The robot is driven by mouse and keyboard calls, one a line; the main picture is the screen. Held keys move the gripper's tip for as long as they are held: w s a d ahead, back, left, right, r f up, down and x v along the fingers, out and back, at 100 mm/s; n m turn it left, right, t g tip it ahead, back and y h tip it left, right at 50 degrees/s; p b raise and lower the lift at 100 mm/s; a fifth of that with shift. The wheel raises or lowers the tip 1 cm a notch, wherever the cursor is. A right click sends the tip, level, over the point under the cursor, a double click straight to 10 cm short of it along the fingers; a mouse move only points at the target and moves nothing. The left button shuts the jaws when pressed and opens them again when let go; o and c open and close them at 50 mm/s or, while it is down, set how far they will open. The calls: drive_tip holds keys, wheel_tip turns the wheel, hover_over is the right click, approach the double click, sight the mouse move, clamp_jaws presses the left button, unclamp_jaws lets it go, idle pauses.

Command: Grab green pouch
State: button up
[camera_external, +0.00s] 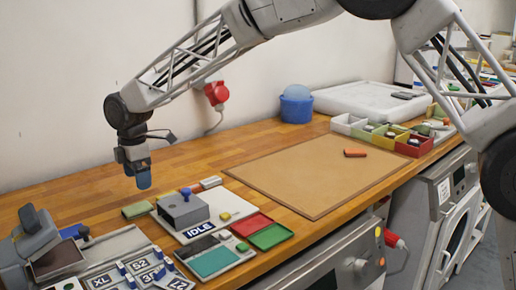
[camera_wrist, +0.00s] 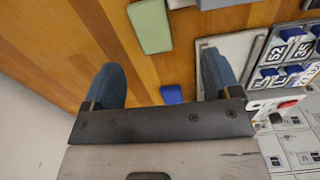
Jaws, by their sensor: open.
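The green pouch (camera_external: 137,210) lies flat on the wooden worktop, just left of the machine marked IDLE. My gripper (camera_external: 143,182) hangs pointing down above the worktop, a little above and close to the pouch. In the wrist view my gripper (camera_wrist: 163,80) has its two blue fingers wide apart with nothing held between them.
A labelled key panel (camera_wrist: 290,55) is at the wrist view's right. A blue item (camera_wrist: 171,94) lies on the worktop. A brown mat (camera_external: 290,175) lies further right.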

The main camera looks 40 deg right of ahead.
sight(135, 208)
drive_tip(key=shift+w+a+f+n, duration=0.3)
drive_tip(key=shift+w+a+f, duration=0.35)
drive_tip(key=shift+a+f, duration=0.2)
drive_tip(key=shift+f, duration=1.25)
drive_tip(key=shift+w+f, duration=0.1)
drive_tip(key=shift+f, duration=2.5)
drive_tip(key=c, duration=1)
